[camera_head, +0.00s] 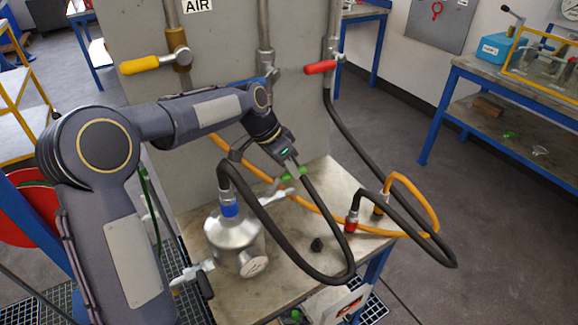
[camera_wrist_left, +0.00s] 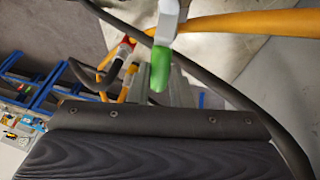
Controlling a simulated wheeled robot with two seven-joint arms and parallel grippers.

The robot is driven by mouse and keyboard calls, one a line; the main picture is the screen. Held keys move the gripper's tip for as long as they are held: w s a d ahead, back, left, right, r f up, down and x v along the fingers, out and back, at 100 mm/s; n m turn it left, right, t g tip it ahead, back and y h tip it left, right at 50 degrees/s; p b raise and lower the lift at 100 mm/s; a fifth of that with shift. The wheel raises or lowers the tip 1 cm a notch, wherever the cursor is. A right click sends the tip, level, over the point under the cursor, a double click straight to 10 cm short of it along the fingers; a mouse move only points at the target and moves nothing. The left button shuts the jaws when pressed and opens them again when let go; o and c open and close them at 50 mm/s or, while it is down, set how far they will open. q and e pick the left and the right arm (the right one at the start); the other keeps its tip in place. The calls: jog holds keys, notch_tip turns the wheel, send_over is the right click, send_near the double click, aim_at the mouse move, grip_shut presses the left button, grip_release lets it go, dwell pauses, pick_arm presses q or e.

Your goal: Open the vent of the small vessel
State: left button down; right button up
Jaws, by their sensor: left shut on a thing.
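My left gripper (camera_head: 289,172) is above and right of the vessel, shut on a green handle (camera_wrist_left: 160,72). The handle joins a pale grey lever (camera_wrist_left: 168,22) in the left wrist view. The hoses partly hide this spot in the head view. My right gripper is not in view.
A black hose (camera_head: 300,262) loops in front of the gripper, and an orange hose (camera_head: 325,222) runs behind it. Red-collared and orange fittings stand at the worktop's right. A small black knob (camera_head: 317,244) lies on the bare worktop (camera_head: 290,290). Yellow (camera_head: 140,66) and red (camera_head: 320,68) pipe handles are behind.

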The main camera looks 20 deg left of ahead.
pick_arm(q)
jog(key=c, duration=1.3)
grip_release()
jog(key=shift+r, duration=0.1)
jog(key=v, duration=0.7)
jog(key=shift+s+a+r, duration=0.15)
jog(key=shift+r, duration=0.1)
